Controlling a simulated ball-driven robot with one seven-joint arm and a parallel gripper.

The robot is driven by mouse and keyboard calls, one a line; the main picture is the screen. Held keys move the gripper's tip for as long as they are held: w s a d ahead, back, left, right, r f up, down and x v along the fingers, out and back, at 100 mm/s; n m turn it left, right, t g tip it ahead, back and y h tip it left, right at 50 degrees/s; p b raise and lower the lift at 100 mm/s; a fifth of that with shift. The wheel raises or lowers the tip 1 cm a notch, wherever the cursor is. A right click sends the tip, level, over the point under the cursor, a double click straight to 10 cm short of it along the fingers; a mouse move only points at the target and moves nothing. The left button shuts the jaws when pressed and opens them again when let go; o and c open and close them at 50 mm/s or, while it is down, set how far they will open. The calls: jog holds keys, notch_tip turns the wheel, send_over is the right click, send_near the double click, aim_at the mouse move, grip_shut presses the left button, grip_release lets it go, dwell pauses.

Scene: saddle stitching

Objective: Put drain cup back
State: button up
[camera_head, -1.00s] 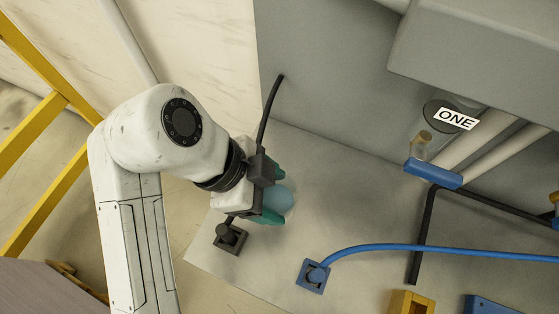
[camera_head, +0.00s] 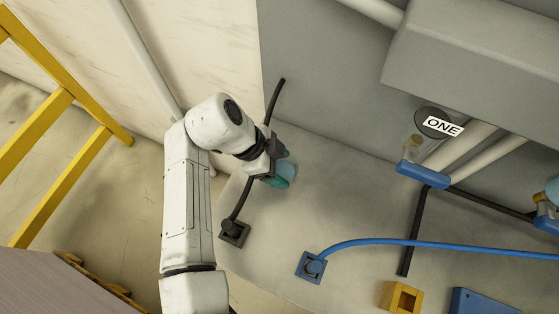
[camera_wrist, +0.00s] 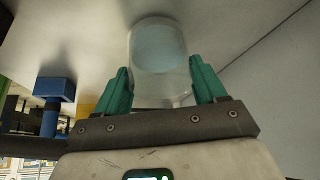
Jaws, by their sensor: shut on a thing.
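The drain cup (camera_wrist: 160,58) is a clear, bluish cup held between the teal fingers of my gripper (camera_wrist: 162,88) in the wrist view. In the head view, my gripper (camera_head: 277,174) is shut on the cup (camera_head: 289,168), over the left part of the grey floor panel near the grey wall. The arm hides part of the cup there. Whether the cup touches any surface is not clear.
A black hose runs to a black floor fitting (camera_head: 234,233) close to my gripper. A blue hose (camera_head: 400,241) ends at a blue fitting (camera_head: 310,266). A blue bracket (camera_head: 422,175) sits below the ONE label (camera_head: 442,126). A yellow block (camera_head: 401,297) and yellow frame (camera_head: 45,130) stand nearby.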

jog(key=shift+f, duration=0.1)
jog(key=shift+f, duration=0.15)
jog(key=o, duration=1.1)
jog(key=shift+o, duration=0.2)
jog(key=b+v, duration=0.3)
jog(key=v, duration=0.9)
jog(key=shift+r, duration=0.2)
